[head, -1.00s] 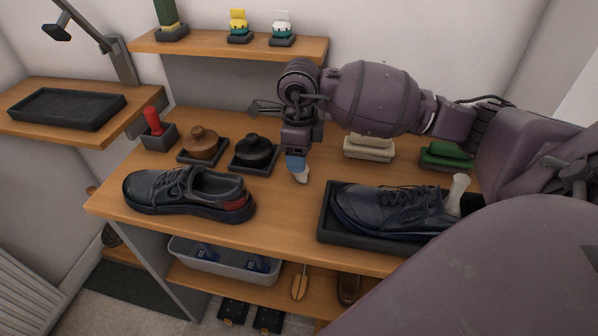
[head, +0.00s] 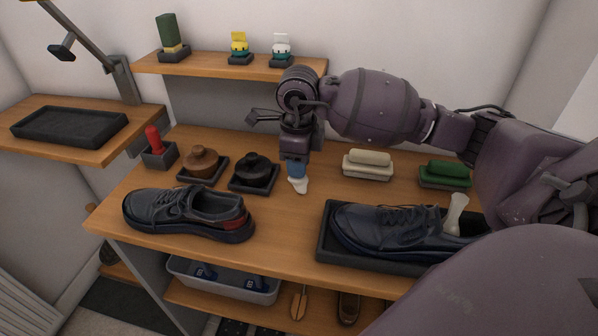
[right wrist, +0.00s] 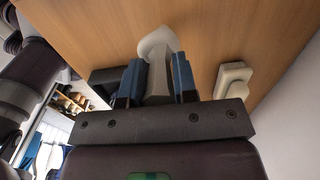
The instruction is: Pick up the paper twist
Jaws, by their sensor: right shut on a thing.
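A white paper twist (head: 299,185) pokes out below my right gripper (head: 297,168) in the head view. The gripper is shut on it, pointing down over the bench top. In the right wrist view the twist (right wrist: 158,42) stands between the blue fingers (right wrist: 157,85), with its flared end toward the wood. I cannot tell whether it touches the bench. A similar white piece (head: 455,213) sticks up from the heel of the dark shoe (head: 390,228) at right. My left gripper is not in view.
A black tray (head: 330,248) holds the right shoe. Another dark shoe (head: 185,210) stands at left. Behind are a black round tin (head: 254,168), a brown one (head: 202,162), a cream brush (head: 368,165) and a green brush (head: 445,175). Bare wood (head: 285,220) lies between the shoes.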

